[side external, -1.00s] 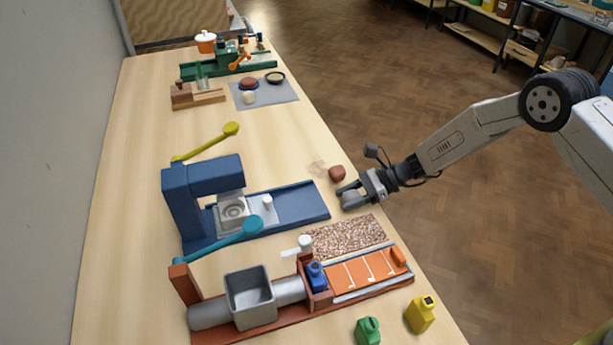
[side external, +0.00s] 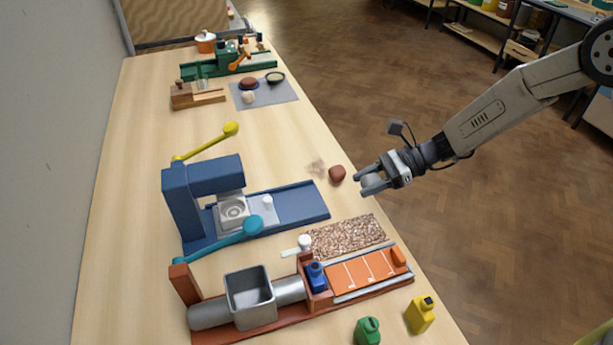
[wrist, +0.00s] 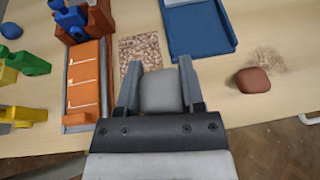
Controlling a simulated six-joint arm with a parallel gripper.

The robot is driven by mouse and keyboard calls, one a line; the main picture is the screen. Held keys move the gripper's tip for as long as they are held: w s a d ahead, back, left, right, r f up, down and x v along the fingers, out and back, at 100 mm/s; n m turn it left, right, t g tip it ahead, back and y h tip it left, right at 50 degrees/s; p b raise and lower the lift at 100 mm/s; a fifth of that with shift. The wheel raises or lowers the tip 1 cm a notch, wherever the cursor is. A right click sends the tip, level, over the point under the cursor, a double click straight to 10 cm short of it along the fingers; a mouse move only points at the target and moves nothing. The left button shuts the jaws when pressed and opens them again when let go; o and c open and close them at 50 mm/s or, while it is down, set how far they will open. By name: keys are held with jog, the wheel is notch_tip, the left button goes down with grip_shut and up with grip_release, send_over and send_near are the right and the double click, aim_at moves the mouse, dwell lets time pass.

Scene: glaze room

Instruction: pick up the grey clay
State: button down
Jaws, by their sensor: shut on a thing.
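The grey clay (wrist: 160,92) is a rounded block between the two fingers of my gripper (wrist: 158,85) in the wrist view. My gripper is shut on it. In the side external view my gripper (side external: 365,184) is raised near the table's right edge, with the grey clay (side external: 371,180) partly hidden between its fingers. A reddish-brown clay lump (side external: 337,173) lies on the table just left of the gripper. It also shows at the right in the wrist view (wrist: 253,80).
A blue press (side external: 205,195) with a teal lever stands left of the gripper. A speckled mat (side external: 345,236) and an orange-bedded extruder (side external: 368,270) lie nearer the camera. The table between the press and the grey sheet (side external: 280,93) is mostly clear.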

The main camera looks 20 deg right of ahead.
jog(key=s+d+r, duration=0.2)
jog(key=s+r, duration=0.2)
jog(key=s, duration=0.5)
jog(key=shift+d+r, duration=0.2)
jog(key=shift+d, duration=0.2)
jog(key=shift+w, duration=0.15)
